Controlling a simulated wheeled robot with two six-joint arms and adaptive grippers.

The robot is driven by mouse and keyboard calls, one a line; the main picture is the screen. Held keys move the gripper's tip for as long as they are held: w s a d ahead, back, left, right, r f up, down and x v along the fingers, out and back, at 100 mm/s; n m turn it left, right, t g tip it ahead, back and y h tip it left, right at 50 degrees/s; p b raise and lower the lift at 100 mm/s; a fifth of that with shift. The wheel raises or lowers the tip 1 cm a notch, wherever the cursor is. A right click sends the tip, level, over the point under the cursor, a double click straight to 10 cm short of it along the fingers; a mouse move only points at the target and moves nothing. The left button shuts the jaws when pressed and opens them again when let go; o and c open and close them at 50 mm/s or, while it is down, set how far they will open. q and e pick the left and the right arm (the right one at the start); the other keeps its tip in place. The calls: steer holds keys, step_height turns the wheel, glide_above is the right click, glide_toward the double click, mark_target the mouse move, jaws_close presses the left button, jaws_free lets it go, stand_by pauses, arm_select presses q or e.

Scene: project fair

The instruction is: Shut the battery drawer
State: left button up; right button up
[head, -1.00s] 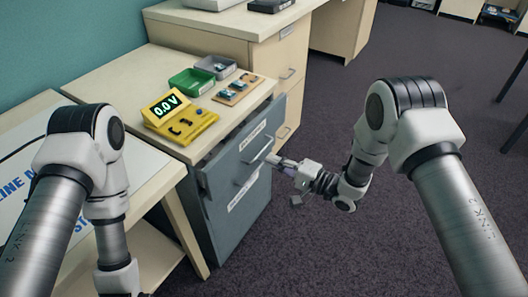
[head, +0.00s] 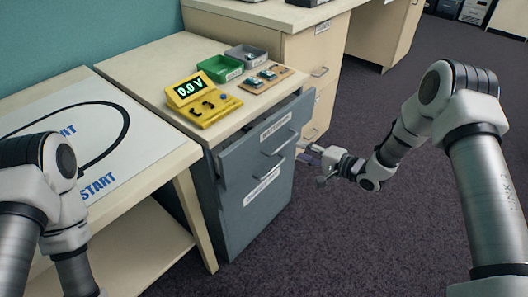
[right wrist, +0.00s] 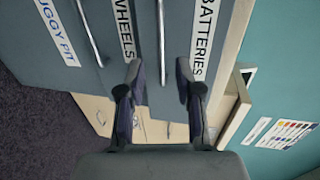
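The battery drawer (head: 252,152) is the top drawer of the grey cabinet. It shows as slightly out, with a dark gap under the worktop edge. Its BATTERIES label (right wrist: 203,40) and its bar handle (right wrist: 161,40) show in the right wrist view. My right gripper (head: 306,150) is in front of the cabinet, at the right of the drawer fronts in the head view. In the right wrist view its two fingers (right wrist: 157,75) are apart with nothing between them, facing the drawer front. My left gripper is outside the head view; only its arm shows.
Below is a drawer labelled WHEELS (right wrist: 122,30), and another label (right wrist: 58,35) beyond it. A yellow meter (head: 203,100), a green bin (head: 220,69) and a grey bin (head: 246,54) stand on the worktop. A table with a track sheet (head: 80,135) is at left. Carpet is clear at right.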

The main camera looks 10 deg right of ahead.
mark_target(284, 144)
steer(key=b+x, duration=0.1)
steer(key=x, duration=0.6)
steer(key=shift+w+a+b, duration=0.1)
steer(key=shift+w+b, duration=0.2)
steer(key=shift+w, duration=0.05)
jaws_close()
